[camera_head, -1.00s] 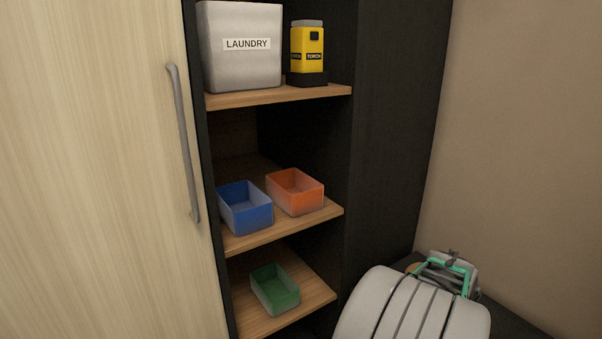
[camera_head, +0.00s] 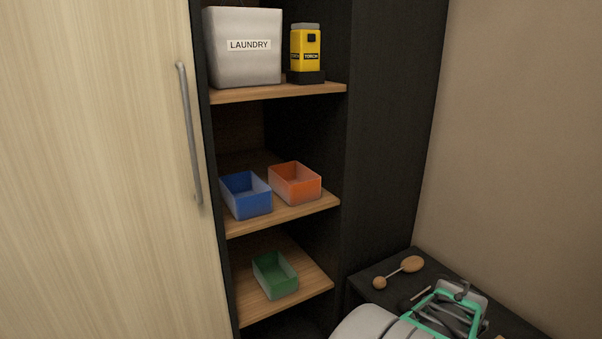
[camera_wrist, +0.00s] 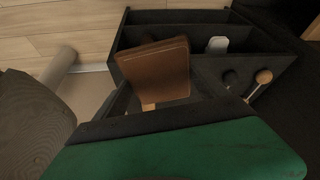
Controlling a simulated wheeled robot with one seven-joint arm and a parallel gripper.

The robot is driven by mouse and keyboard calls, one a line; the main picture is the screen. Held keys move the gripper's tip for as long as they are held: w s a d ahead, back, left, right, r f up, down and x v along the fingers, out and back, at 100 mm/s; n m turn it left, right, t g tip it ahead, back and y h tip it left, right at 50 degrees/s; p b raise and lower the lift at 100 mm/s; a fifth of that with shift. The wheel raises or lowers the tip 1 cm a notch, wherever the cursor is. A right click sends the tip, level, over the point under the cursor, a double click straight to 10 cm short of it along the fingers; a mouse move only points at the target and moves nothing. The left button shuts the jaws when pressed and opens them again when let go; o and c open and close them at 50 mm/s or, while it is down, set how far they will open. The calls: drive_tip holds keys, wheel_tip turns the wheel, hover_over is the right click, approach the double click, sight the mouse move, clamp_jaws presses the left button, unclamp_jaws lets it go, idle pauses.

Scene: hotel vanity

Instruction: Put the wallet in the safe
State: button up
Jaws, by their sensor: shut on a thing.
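The brown wallet (camera_wrist: 155,68) shows in the wrist view, upright and slightly tilted. My gripper (camera_wrist: 150,98) is shut on it at the lower edge; the fingers are partly hidden behind the green and black gripper body. In the head view, the green-trimmed end of my arm is at the bottom right, over the dark surface. The wallet cannot be made out there. No safe can be made out in either view.
A dark low cabinet top (camera_head: 378,268) bears a wooden round-ended item (camera_head: 400,272). Shelves at centre hold a laundry bin (camera_head: 243,60), a yellow torch (camera_head: 306,50), and blue (camera_head: 246,202), orange (camera_head: 297,190) and green (camera_head: 275,281) boxes. A pale door (camera_head: 100,170) stands at left.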

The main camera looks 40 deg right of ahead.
drive_tip(key=w+a+r+n+t+y, duration=0.1)
drive_tip(key=w+a+r+n+t, duration=0.1)
drive_tip(key=w+a+r+n, duration=0.6)
drive_tip(key=w+a+r+n+t+y, duration=0.15)
drive_tip(key=w+a+r, duration=0.25)
drive_tip(key=w+a, duration=0.85)
drive_tip(key=w+a+r+n+y, duration=0.1)
drive_tip(key=w+a+r+n, duration=0.1)
drive_tip(key=w+a, duration=0.35)
drive_tip(key=w+a+r+n, duration=0.1)
drive_tip(key=w+a+n, duration=0.15)
drive_tip(key=a, duration=0.55)
drive_tip(key=w+a+r+n+y, duration=0.1)
drive_tip(key=w+a+r+n, duration=0.15)
drive_tip(key=a, duration=0.35)
drive_tip(key=w+r+p+v, duration=0.1)
drive_tip(key=w+p+v, duration=0.2)
drive_tip(key=p+v, duration=1)
drive_tip(key=p, duration=1.1)
drive_tip(key=shift+a+r, duration=0.2)
drive_tip(key=shift+r, duration=0.1)
